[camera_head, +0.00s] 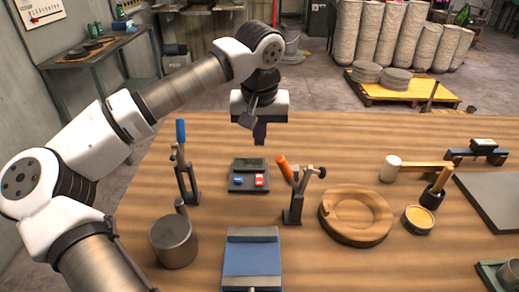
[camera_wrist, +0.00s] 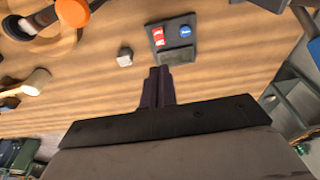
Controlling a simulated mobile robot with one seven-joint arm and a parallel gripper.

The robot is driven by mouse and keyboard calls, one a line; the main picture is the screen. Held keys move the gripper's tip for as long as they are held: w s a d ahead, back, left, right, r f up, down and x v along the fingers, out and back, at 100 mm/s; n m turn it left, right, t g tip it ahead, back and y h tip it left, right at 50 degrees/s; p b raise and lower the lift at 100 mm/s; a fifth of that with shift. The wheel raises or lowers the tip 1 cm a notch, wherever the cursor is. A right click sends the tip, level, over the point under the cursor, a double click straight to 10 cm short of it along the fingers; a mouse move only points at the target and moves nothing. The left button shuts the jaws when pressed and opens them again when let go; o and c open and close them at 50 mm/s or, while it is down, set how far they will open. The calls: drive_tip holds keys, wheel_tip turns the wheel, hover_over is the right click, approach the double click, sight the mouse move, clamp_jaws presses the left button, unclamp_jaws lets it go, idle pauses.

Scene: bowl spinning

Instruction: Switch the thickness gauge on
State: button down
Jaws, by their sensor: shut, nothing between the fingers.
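The thickness gauge, as I take it, is a small dark box (camera_head: 249,174) on the wooden table with a dark greenish screen at its far edge. A blue button (camera_head: 238,181) and a red button (camera_head: 259,181) sit on its near part. In the wrist view the gauge (camera_wrist: 161,58) shows just beyond the fingertips, with its red button (camera_wrist: 158,36) and blue button (camera_wrist: 185,31). My gripper (camera_head: 260,139) is shut and empty, pointing down above and behind the gauge. It also shows in the wrist view (camera_wrist: 160,71). I see no contact with the gauge.
A blue-handled clamp (camera_head: 187,175) stands left of the gauge and an orange-handled clamp (camera_head: 293,200) right of it. Another device with a small screen (camera_head: 483,145) lies far right.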

sight(260, 177)
drive_tip(key=f+p, duration=0.1)
drive_tip(key=f, duration=0.3)
drive_tip(key=w+f+p, duration=0.1)
drive_tip(key=f, duration=0.3)
drive_tip(key=w+f+p, duration=0.1)
drive_tip(key=f, duration=0.3)
drive_tip(key=shift+w+f, duration=0.25)
drive_tip(key=shift+f, duration=0.1)
